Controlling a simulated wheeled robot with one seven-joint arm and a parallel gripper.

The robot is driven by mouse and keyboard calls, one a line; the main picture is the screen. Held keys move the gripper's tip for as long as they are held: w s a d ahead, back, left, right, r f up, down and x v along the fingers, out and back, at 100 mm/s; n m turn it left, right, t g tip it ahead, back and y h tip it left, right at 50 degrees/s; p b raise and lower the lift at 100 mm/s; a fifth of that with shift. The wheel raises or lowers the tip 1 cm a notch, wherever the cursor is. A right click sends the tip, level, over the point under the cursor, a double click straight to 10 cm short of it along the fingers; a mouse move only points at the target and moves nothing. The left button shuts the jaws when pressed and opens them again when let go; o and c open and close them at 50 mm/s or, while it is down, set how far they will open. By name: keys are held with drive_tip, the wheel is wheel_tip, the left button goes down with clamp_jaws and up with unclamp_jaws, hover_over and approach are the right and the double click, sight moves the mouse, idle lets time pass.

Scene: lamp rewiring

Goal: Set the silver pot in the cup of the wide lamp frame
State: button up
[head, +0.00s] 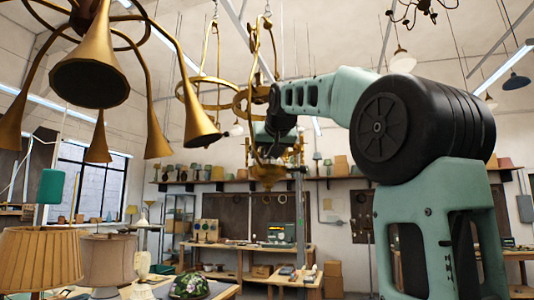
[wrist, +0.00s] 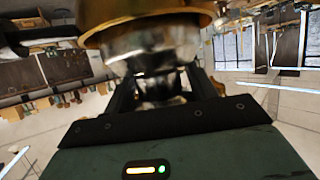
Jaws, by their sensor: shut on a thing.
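The silver pot (wrist: 150,48) shows in the wrist view as a shiny, blurred metal body between the dark fingers of my gripper (wrist: 160,85), which is shut on it. A brass cup-like rim (wrist: 150,20) covers the pot's far end; I cannot tell whether the pot is seated in it or just beside it. In the head view my gripper (head: 270,138) is at the end of my raised arm, by hanging brass frames (head: 205,82) with rings. A brass bowl (head: 268,173) shows just below it. The pot cannot be made out there, and which frame is the wide one is unclear.
A large brass lamp with flared horns (head: 92,68) hangs close at upper left. Pleated lampshades (head: 38,262) and a stained-glass shade (head: 190,285) stand at lower left. A workbench (head: 255,248) and a shelf of lampshades line the back wall. Open floor lies between.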

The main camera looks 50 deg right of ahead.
drive_tip(key=o, duration=1.4)
drive_tip(key=shift+c, duration=0.2)
drive_tip(key=shift+a, duration=0.1)
drive_tip(key=b+v, duration=0.3)
drive_tip(key=v, duration=1.4)
drive_tip(key=shift+s+b, duration=0.2)
drive_tip(key=shift+b, duration=0.2)
drive_tip(key=shift+a, duration=0.15)
